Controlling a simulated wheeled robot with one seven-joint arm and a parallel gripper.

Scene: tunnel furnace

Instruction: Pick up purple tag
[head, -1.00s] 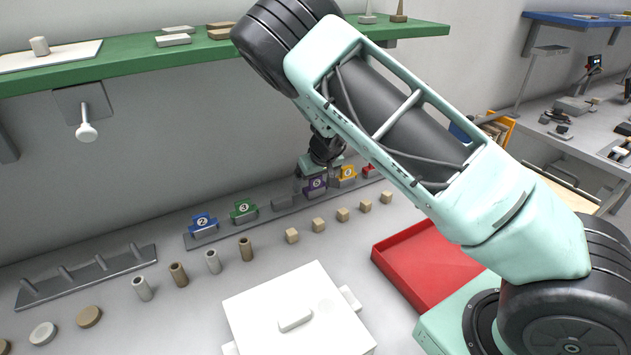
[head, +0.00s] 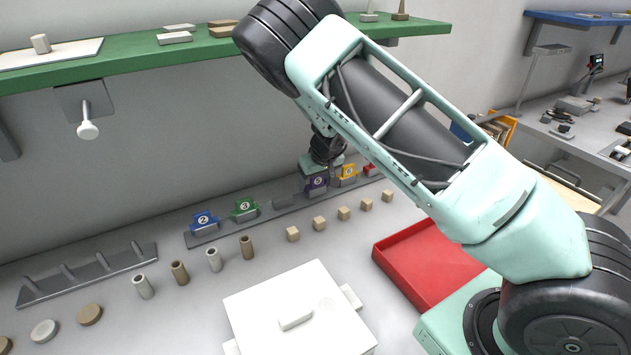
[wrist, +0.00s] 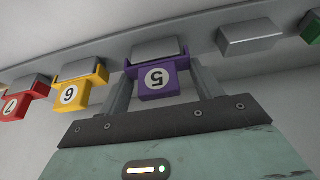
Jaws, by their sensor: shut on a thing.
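The purple tag (head: 317,183), marked 5, sits at its grey block on the long grey rail (head: 240,223) near the wall. It also shows in the wrist view (wrist: 158,80), upside down there, with its block (wrist: 154,50) behind it. My gripper (head: 317,175) has come down over it from above. In the wrist view the two fingers (wrist: 160,88) stand on either side of the tag and are shut on it. The tag appears still at its block; whether it has lifted at all I cannot tell.
A yellow tag (head: 347,173) and a red tag (head: 369,170) stand close on one side. A bare grey block (head: 284,199), a green tag (head: 244,208) and a blue tag (head: 204,222) stand on the other. The green shelf (head: 200,54) hangs above. A red tray (head: 430,265) lies in front.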

